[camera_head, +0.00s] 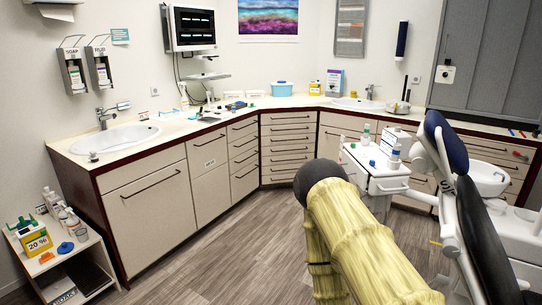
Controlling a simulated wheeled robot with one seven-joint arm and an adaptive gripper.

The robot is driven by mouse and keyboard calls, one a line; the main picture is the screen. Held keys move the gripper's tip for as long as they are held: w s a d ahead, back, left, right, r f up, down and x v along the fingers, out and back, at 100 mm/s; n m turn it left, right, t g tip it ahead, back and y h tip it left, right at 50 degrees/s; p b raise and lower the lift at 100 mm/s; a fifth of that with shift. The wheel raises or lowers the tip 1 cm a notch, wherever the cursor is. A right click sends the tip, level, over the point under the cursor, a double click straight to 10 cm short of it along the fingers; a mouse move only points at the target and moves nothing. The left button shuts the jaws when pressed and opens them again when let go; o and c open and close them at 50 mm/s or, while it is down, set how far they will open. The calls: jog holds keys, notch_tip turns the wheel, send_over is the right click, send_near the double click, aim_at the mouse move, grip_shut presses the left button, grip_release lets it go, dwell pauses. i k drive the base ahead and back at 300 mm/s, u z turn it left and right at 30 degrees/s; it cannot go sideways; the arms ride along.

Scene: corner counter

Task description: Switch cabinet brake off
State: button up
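A small white cabinet (386,187) stands right of centre, with a drawer handle on its front and bottles and small items on top. Its lower part is hidden behind my yellow-sleeved arm, and no brake can be made out on it. Long beige base cabinets run along both walls under the counter (290,103). I cannot tell which cabinet the task means. My gripper is not in view; only arm links with a dark rounded end show in the lower middle.
A dental chair (470,230) with a dark blue headrest (445,140) and a white basin (488,178) fill the right side. A low white shelf unit (45,265) with bottles stands at lower left. Wood-look floor (220,255) is clear between it and my arm.

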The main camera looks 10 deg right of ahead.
aim_at(526, 158)
jog(key=i, duration=3)
jog(key=z, duration=1.15)
jog(key=i, duration=3.75)
jog(key=z, duration=2.35)
jog(key=i, duration=1.3)
